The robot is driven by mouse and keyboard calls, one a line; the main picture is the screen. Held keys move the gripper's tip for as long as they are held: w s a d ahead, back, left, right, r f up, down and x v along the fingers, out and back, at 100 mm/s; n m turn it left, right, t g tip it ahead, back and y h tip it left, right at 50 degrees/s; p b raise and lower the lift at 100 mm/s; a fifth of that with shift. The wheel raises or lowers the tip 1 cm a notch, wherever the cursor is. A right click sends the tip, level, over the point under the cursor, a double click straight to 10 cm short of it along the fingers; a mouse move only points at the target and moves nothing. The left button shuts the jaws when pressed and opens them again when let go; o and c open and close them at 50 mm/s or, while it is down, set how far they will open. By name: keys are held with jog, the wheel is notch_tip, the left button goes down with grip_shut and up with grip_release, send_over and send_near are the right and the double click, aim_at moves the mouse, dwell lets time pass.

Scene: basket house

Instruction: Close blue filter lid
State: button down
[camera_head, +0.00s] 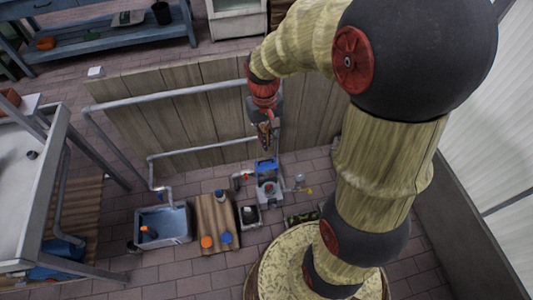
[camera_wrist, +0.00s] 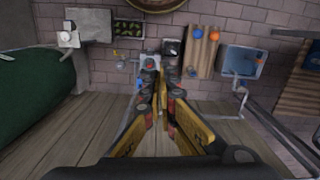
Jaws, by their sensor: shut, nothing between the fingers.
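The blue filter lid (camera_head: 265,164) stands raised at the back edge of the grey filter box (camera_head: 269,188), whose open top faces up in the head view. In the wrist view the filter box (camera_wrist: 150,60) is just beyond my fingertips, and a small blue part, probably the lid (camera_wrist: 140,84), shows left of the fingers. My gripper (camera_head: 265,147) hangs above and behind the lid, apart from it in the head view. Its fingers (camera_wrist: 164,74) are shut and empty. They hide part of the lid and box in the wrist view.
A grey pipe (camera_head: 205,146) runs along the wooden wall (camera_head: 190,115) behind the box. A water basin (camera_head: 163,224) and a wooden board (camera_head: 215,220) with orange and blue items stand to the left. A small dark-topped box (camera_head: 249,215) stands close by. Air above the filter is clear.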

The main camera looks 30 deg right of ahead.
jog(key=w+d+f+m+p, duration=0.1)
jog(key=w+d+f, duration=0.4)
jog(key=f, duration=1.1)
jog(key=w+d+f, duration=0.3)
jog(key=w+f, duration=0.4)
jog(key=f, duration=0.8)
jog(key=w+d+f+m+p, duration=0.1)
jog(key=w+d+f, duration=0.4)
jog(key=f, duration=1.1)
jog(key=w+d+t, duration=0.2)
jog(key=w+d, duration=0.1)
jog(key=w, duration=0.9)
notch_tip(320, 180, down, 10)
jog(key=w+b, duration=0.1)
jog(key=b, duration=0.3)
jog(key=shift+s+a+r+h, duration=0.1)
jog(key=shift+s+a+r, duration=0.1)
jog(key=shift+s, duration=0.35)
jog(key=shift+s+a+r+h, duration=0.1)
jog(key=shift+s+a+r, duration=0.1)
jog(key=shift+s, duration=0.35)
jog(key=shift+s+a+r+h, duration=0.1)
jog(key=shift+s+a+r, duration=0.1)
jog(key=shift+s, duration=0.35)
jog(key=shift+s, duration=0.2)
jog(key=shift+s+r+t+p, duration=0.15)
jog(key=shift+s+t+p, duration=0.15)
jog(key=shift+p, duration=0.25)
